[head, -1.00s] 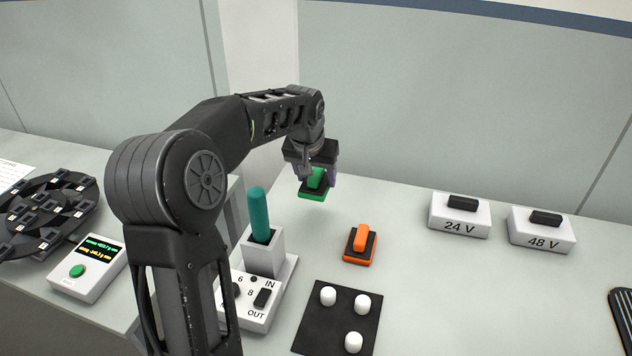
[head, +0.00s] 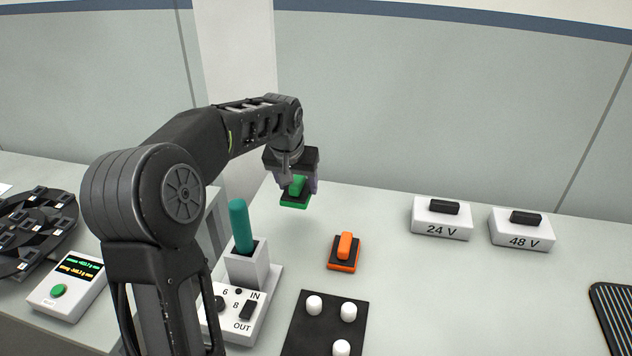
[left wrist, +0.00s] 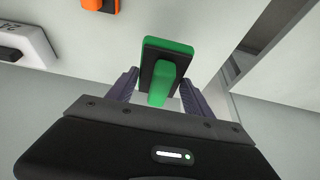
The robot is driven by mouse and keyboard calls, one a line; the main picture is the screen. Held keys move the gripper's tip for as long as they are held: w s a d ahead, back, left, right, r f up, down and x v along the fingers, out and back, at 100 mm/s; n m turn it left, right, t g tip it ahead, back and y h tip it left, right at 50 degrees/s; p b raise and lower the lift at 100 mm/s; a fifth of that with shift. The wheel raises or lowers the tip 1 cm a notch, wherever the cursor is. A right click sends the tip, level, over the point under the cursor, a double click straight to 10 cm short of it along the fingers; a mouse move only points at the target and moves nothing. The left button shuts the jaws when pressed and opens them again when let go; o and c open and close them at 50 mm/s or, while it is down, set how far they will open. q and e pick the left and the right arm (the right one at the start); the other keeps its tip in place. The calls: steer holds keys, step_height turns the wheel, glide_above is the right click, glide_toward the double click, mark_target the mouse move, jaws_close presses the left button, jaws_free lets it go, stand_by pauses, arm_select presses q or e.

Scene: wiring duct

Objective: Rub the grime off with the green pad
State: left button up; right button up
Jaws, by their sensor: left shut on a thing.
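My left gripper (head: 298,187) is shut on the green pad (head: 295,201) by its raised green handle. In the head view it holds the pad over the left back part of the worktop; I cannot tell whether the pad touches the surface. The left wrist view also shows the green pad (left wrist: 182,47), with its handle between the two fingers (left wrist: 160,88). An orange pad (head: 342,264) with an orange handle sits on the worktop, right of and nearer than the green pad. I make out no grime. My right gripper is in neither view.
A box with a teal-handled tool (head: 240,226) stands near my left arm. A dark mat (head: 318,338) holds three white pegs. White 24 V (head: 440,229) and 48 V (head: 522,240) blocks stand at the back right. A black ribbed tray (head: 612,312) is far right. The middle right is clear.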

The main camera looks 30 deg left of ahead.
mark_target(300, 178)
arm_select(q)
step_height(300, 178, up, 13)
steer(key=p, duration=0.7)
steer(key=s+d+f+m+b, duration=0.1)
steer(key=d+f+b, duration=0.1)
steer(key=d+f, duration=0.3)
steer(key=s+d+f+m+h+b, duration=0.1)
steer(key=d+f+b, duration=0.2)
steer(key=d+f, duration=0.3)
steer(key=s+d+f+m+b, duration=0.1)
steer(key=d+f+b, duration=0.1)
steer(key=d+f, duration=0.4)
steer(key=shift+s+d+f+m+b, duration=0.1)
steer(key=shift+d+f+m+b, duration=0.1)
steer(key=shift+d, duration=1.2)
steer(key=shift+s+d+f+m+b, duration=0.1)
steer(key=shift+d+b, duration=0.05)
steer(key=shift+d, duration=1.25)
steer(key=shift+s+d, duration=0.15)
steer(key=shift+d, duration=0.25)
